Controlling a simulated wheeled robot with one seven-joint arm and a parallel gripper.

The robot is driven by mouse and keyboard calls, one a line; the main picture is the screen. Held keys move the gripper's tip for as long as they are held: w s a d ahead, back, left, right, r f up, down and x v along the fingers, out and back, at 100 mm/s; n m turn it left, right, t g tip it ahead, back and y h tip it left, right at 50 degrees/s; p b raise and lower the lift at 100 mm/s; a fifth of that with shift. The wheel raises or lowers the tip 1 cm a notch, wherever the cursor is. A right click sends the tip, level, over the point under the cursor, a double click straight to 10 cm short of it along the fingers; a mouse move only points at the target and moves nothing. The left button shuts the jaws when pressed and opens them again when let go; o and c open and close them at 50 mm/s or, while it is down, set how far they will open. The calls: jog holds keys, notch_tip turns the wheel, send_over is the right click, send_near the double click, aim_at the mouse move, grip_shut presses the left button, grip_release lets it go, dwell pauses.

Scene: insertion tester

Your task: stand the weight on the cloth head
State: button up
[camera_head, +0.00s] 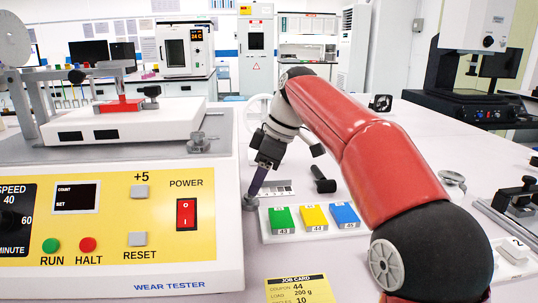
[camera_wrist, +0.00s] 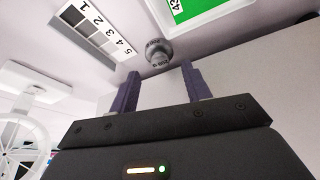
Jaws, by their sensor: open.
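A small grey weight (camera_head: 250,203) stands on the white bench just right of the wear tester. In the wrist view the weight (camera_wrist: 158,54) shows as a round knobbed cylinder just beyond the fingertips, roughly centred in the gap; its marking is too small to read. My gripper (camera_head: 256,188) points down close above it, with purple fingers. In the wrist view my gripper (camera_wrist: 161,72) is open with nothing between its fingers. The wear tester (camera_head: 120,190) is at the left. A red block (camera_head: 121,105) sits under its arm; I cannot tell for sure that this is the cloth head.
A tray (camera_head: 318,234) holds green, yellow and blue coupons right of the weight. A numbered strip (camera_head: 276,187) lies behind it, also in the wrist view (camera_wrist: 92,27). A job card (camera_head: 300,289) reads coupon 44, load 200 g. A black-handled tool (camera_head: 322,181) lies nearby.

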jog(key=v, duration=0.7)
jog(key=shift+d+r, duration=0.1)
jog(key=shift+r, duration=0.1)
jog(key=shift+c, duration=0.3)
jog(key=y+b, duration=0.4)
send_near(250, 200)
jog(key=shift+w+a+f, duration=0.25)
jog(key=shift+w+a, duration=0.1)
jog(key=shift+d+f, duration=0.15)
jog(key=shift+f, duration=0.25)
jog(key=x, duration=0.7)
jog(key=shift+w+a, duration=0.3)
jog(key=shift+a, duration=0.15)
jog(key=c, duration=0.8)
jog(key=shift+c, duration=0.2)
jog(key=shift+d+r, duration=0.1)
jog(key=shift+r, duration=0.1)
